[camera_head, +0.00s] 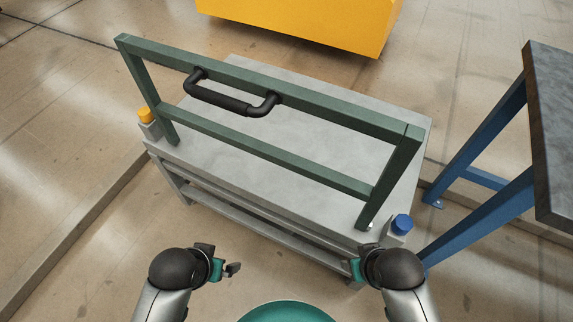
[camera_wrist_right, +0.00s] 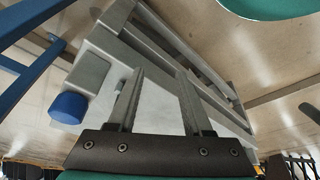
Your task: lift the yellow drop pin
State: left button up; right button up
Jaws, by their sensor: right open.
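The yellow drop pin (camera_head: 145,115) stands upright in a small grey block at the left end of the grey cart (camera_head: 215,175). My left gripper (camera_head: 234,269) is in front of the cart, low and to the right of the pin, well apart from it. Its jaw gap is too small to make out. My right gripper (camera_head: 350,266) is near the cart's front right corner. In the right wrist view its two fingers (camera_wrist_right: 160,75) are apart with nothing between them. The pin's lower part is hidden in its block.
A green frame with a black handle (camera_head: 232,103) stands on the cart. A blue pin (camera_head: 402,224) is at the cart's right end and shows in the right wrist view (camera_wrist_right: 70,107). A blue-legged table (camera_head: 555,130) stands right. A yellow block (camera_head: 305,22) lies behind.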

aim_at(144, 113)
jog(key=i+j, duration=0.15)
jog(key=j, duration=0.3)
jog(key=i+j+z, duration=0.1)
jog(key=j, duration=0.35)
jog(key=i+j, duration=0.1)
jog(key=j, duration=0.3)
jog(key=i+j+z, duration=0.15)
jog(key=j, duration=0.3)
